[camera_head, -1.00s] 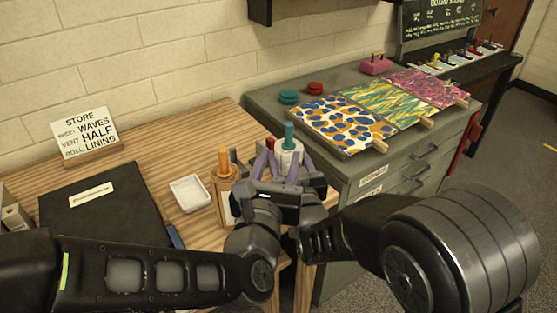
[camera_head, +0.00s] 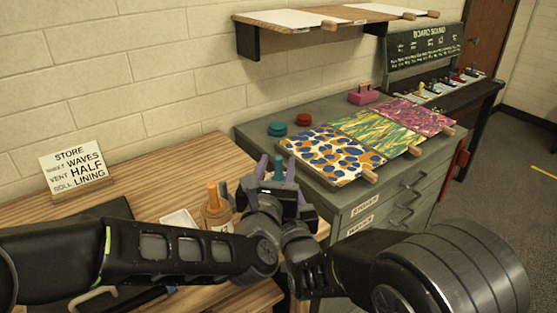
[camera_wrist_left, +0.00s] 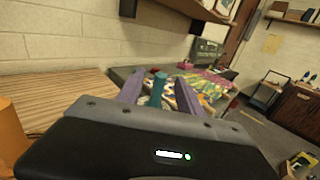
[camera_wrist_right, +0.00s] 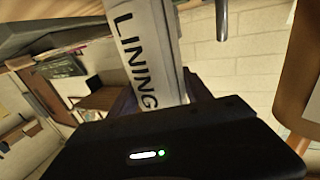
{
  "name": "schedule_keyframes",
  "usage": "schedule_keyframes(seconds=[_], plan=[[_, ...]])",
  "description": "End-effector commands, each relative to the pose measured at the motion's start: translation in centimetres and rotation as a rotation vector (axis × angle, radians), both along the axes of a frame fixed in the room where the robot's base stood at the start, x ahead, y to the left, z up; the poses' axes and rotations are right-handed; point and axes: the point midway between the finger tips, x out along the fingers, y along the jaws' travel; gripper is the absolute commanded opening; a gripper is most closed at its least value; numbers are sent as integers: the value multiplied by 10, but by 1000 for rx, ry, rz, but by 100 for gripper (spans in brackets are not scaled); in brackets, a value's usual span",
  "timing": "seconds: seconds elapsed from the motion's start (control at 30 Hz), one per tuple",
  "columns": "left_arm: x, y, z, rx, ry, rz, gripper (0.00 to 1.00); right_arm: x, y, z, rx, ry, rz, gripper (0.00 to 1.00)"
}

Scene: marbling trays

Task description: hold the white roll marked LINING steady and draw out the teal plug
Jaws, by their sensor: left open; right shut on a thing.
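The teal plug (camera_head: 278,167) stands upright between the two raised fingers of my left gripper (camera_head: 277,164). The left wrist view shows the plug (camera_wrist_left: 158,90) between the spread purple fingers (camera_wrist_left: 160,76), with no clear contact. My left gripper is open. The white roll (camera_wrist_right: 142,45), with LINING in black letters, shows in the right wrist view. My right gripper (camera_wrist_right: 160,97) is shut on it. In the head view my left gripper and wrist hide the roll and most of my right gripper. Where the plug meets the roll is hidden.
A bottle with an orange plug (camera_head: 213,197) stands close to the left of my left gripper. Marbled boards (camera_head: 331,157) and red and teal discs lie on the grey cabinet (camera_head: 256,138) behind.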

Motion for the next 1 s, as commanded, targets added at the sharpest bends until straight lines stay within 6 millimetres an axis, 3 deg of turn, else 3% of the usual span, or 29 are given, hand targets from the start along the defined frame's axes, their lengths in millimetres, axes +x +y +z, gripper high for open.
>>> schedule_keyframes(seconds=[0.2,0.53,1.0], plan=[[22,-4,0,0,0,-1,43,0,0,0,0,0,0,9],[24,-4,0,1,0,-1,43,0,0,0,0,0,0,9],[24,-4,0,0,0,-1,5,0,0,0,0,0,0,9]])
